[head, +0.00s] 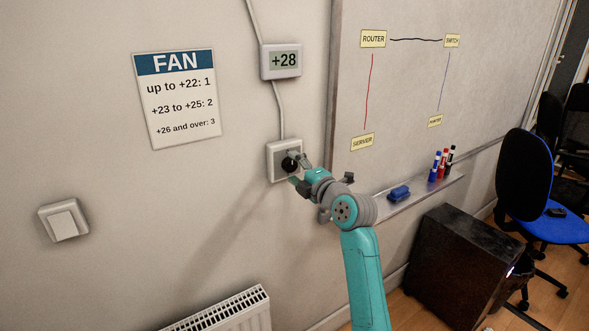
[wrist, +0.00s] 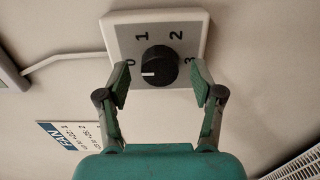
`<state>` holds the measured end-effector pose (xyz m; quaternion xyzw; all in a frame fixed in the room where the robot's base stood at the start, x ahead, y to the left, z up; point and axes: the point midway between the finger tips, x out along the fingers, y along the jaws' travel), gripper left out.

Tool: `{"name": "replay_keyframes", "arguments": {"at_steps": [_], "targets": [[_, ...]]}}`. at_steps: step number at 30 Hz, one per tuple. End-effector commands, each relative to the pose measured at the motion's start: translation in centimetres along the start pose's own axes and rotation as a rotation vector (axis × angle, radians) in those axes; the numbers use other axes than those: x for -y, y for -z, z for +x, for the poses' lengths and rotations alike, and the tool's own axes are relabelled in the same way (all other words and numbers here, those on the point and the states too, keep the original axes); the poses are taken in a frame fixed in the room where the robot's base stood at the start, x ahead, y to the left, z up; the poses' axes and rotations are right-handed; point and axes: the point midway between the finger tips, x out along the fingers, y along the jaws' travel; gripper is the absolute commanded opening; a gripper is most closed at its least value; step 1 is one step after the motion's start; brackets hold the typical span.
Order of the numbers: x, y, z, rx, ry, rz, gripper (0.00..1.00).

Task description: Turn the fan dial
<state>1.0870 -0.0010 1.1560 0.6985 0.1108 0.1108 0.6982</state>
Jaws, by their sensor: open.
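The fan dial is a black round knob (wrist: 159,66) on a pale wall plate (wrist: 190,22) marked 0, 1, 2 and 3. Its white mark points left, nearest the 0. In the head view the knob (head: 289,164) sits below a display (head: 284,61) reading +28. My gripper (wrist: 160,73) is open, with one finger on each side of the knob and a visible gap on both sides in the wrist view. In the head view my gripper (head: 300,170) is right at the plate and partly hides it. Whether its tips reach the knob's depth is unclear.
A FAN sign (head: 177,98) gives up to +22: 1, +23 to +25: 2, +26 and over: 3. A light switch (head: 63,221) is at left, a radiator (head: 225,312) below. The whiteboard (head: 410,90) and its marker ledge (head: 425,196) are at right.

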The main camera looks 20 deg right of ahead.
Motion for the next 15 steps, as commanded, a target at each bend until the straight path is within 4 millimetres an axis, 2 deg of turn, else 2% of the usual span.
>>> {"name": "replay_keyframes", "arguments": {"at_steps": [10, 11, 15], "targets": [[0.0, 0.01, 0.4, 0.0, 0.0, 0.0, 0.67], [0.0, 0.01, 0.4, 0.0, 0.0, 0.0, 0.61], [0.01, 0.0, 0.39, 0.0, 0.0, 0.0, 0.27]]}}
